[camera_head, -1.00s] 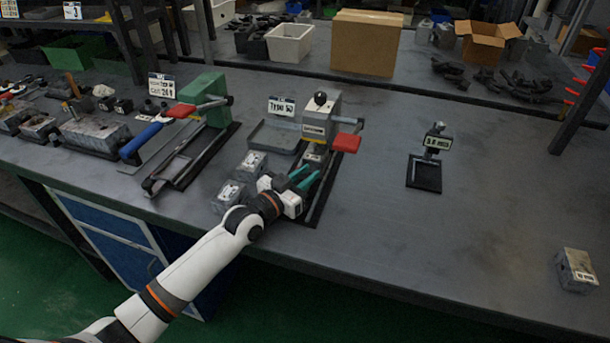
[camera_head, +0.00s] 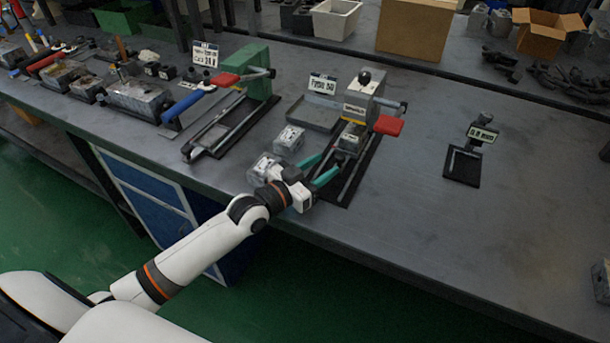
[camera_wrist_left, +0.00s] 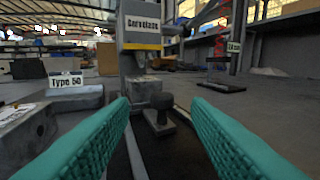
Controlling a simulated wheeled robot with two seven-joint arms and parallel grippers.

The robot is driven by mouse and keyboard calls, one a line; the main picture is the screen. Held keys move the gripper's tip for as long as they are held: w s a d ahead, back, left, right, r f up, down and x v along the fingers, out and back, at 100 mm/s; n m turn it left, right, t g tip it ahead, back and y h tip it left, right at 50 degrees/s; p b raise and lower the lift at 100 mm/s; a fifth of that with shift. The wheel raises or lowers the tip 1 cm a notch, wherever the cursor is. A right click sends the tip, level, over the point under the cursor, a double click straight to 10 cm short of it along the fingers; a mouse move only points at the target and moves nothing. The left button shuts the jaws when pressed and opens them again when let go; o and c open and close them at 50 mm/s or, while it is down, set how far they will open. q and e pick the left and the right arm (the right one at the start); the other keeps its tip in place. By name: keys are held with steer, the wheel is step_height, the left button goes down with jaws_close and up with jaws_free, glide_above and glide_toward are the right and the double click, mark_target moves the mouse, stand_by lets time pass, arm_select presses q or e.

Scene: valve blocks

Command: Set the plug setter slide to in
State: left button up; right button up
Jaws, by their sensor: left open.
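The plug setter (camera_head: 360,98) is a grey upright unit with a yellow stripe, a black top knob and a red-gripped lever, standing on a dark base plate. Its low slide carries a dark knob (camera_wrist_left: 161,101), seen in the left wrist view in front of the setter's column (camera_wrist_left: 138,42). My left gripper (camera_head: 327,168) has two teal fingers, open and empty, low at the front of the setter. In the wrist view the knob appears between the open fingertips but farther ahead; I see no contact. My right gripper is not in view.
Metal blocks (camera_head: 289,140) stand left of the gripper, one partly behind my wrist. A grey tray with a Type 50 sign (camera_head: 322,84) is behind them. A green press (camera_head: 257,70) stands left, a small gauge stand (camera_head: 463,165) right.

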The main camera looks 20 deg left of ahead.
arm_select(q)
steer(key=v, duration=0.5)
steer(key=shift+s+a, duration=0.1)
steer(key=shift+s, duration=0.05)
stand_by(0.3)
